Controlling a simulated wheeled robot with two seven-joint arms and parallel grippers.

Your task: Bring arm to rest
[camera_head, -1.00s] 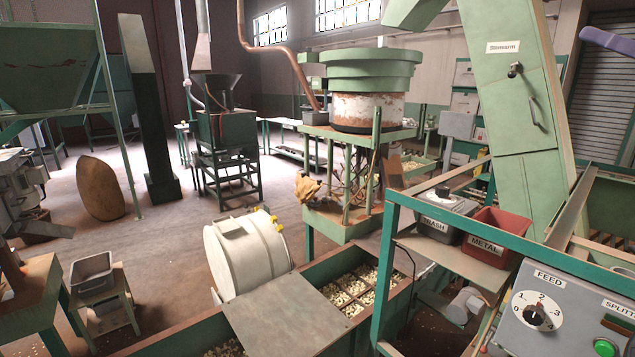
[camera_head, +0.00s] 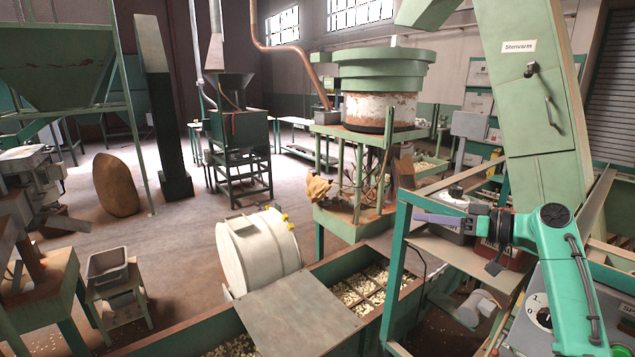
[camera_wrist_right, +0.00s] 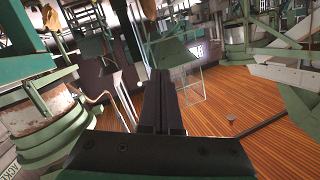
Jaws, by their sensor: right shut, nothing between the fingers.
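My right arm comes in from the right in the head view. Its gripper (camera_head: 440,218) points left, in front of the small bins on the green-framed stand. The slim fingers lie together, with nothing seen held. In the right wrist view the dark fingers (camera_wrist_right: 164,95) stand side by side, shut and empty, with open room and a brown slatted floor beyond. My left gripper is not in view.
The gripper and arm partly cover the grey bin (camera_head: 455,200), the red bin and the control box (camera_head: 530,310). The green stand frame (camera_head: 398,260) is close below. A green elevator column (camera_head: 535,110) rises behind. Nut trays (camera_head: 360,287) lie left of the stand.

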